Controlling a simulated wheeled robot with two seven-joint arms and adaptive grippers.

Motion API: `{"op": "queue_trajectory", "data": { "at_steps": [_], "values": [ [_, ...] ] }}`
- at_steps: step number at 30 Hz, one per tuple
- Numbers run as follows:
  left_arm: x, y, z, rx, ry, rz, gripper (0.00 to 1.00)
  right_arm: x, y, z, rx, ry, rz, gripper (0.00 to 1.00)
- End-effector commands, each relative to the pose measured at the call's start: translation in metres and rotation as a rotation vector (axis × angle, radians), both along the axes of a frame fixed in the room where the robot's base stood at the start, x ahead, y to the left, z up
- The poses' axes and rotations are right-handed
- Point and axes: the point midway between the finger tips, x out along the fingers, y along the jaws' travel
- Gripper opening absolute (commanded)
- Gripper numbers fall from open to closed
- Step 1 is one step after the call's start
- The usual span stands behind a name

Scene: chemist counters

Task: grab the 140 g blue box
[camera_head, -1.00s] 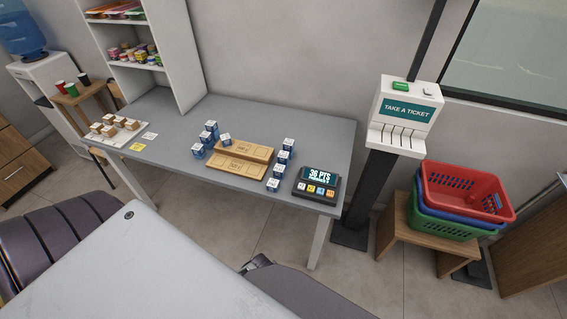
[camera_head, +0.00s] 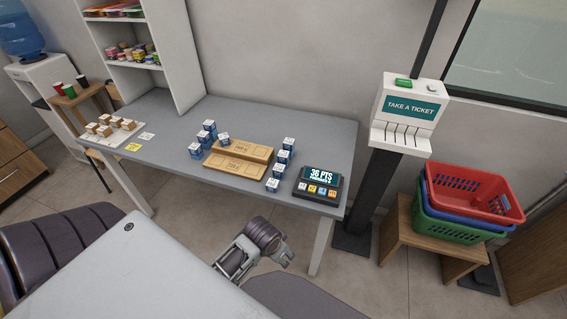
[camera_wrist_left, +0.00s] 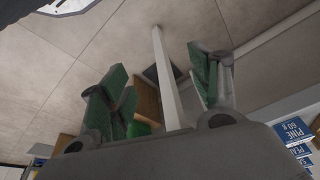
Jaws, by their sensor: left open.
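Several small blue-and-white boxes stand on the grey table in the head view. One group (camera_head: 206,139) is left of two wooden trays (camera_head: 237,164), and a row (camera_head: 279,170) is to their right. Which box is 140 g cannot be read there. My left gripper (camera_head: 236,260) is in front of the table's near edge, apart from the boxes. In the left wrist view its green-padded fingers (camera_wrist_left: 160,92) are spread with nothing between them. A blue box (camera_wrist_left: 293,131) at that view's right edge reads 60 g. My right gripper is not seen.
A dark display unit (camera_head: 317,186) stands at the table's right end. A tray of small brown boxes (camera_head: 113,127) is at the left end. A ticket dispenser (camera_head: 408,110) and stacked baskets (camera_head: 470,195) stand to the right. The table's white leg (camera_head: 320,243) is near my arm.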

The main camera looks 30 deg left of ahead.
Motion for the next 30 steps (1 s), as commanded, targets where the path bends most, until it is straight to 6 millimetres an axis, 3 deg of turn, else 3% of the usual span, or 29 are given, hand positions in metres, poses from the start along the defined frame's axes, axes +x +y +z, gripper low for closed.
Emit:
{"op": "queue_trajectory", "data": {
  "at_steps": [6,18,30],
  "values": [
    [-0.005,0.001,0.03,-0.001,-0.014,0.001,0.62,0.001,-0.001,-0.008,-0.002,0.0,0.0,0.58],
    [-0.015,0.003,0.066,-0.001,-0.027,0.003,0.62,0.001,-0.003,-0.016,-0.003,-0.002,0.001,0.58],
    [0.012,-0.001,0.071,0.107,-0.102,-0.196,0.62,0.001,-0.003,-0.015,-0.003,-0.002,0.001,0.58]
  ]
}}
